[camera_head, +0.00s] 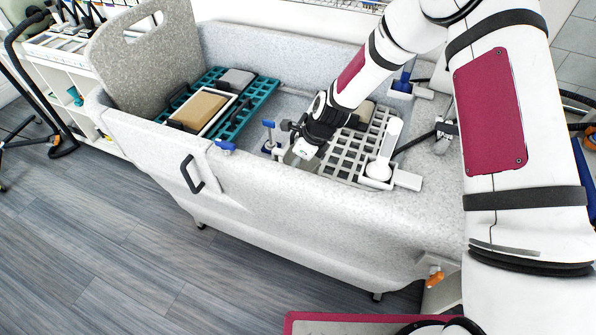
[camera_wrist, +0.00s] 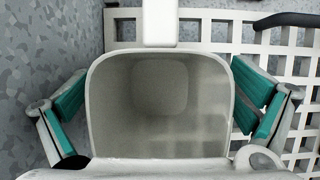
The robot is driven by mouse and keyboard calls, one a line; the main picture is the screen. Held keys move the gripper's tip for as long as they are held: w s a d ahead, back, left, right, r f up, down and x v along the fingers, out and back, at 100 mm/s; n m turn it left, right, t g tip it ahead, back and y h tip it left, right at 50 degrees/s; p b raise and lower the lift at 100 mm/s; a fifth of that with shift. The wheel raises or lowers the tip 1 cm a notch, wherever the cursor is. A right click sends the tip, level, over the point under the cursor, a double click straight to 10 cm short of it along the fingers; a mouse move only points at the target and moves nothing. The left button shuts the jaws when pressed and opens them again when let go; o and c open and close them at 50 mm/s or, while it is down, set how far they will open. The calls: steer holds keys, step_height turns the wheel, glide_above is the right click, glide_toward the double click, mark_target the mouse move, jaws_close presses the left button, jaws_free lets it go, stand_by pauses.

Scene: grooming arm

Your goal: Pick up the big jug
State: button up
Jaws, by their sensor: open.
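The big jug (camera_wrist: 160,120) fills the middle of the wrist view. It is a pale grey, open-topped, rounded-square vessel, seen from above and empty inside. A pale bar, apparently its handle, runs up from its far rim. My gripper (camera_wrist: 160,85) is open, with one teal-padded finger on each side of the jug. In the head view my gripper (camera_head: 303,147) points down inside the near wall of the tub and hides most of the jug.
A white grid rack (camera_head: 340,160) lies beside the jug in the grey tub (camera_head: 270,215). A white long-handled tool (camera_head: 379,168) stands on its right. A teal rack (camera_head: 262,88) with a tan-topped block (camera_head: 200,110) lies left. The tub's near wall is close to my gripper.

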steer(key=shift+a+f, duration=0.15)
steer(key=shift+f, duration=0.25)
steer(key=c, duration=1.3)
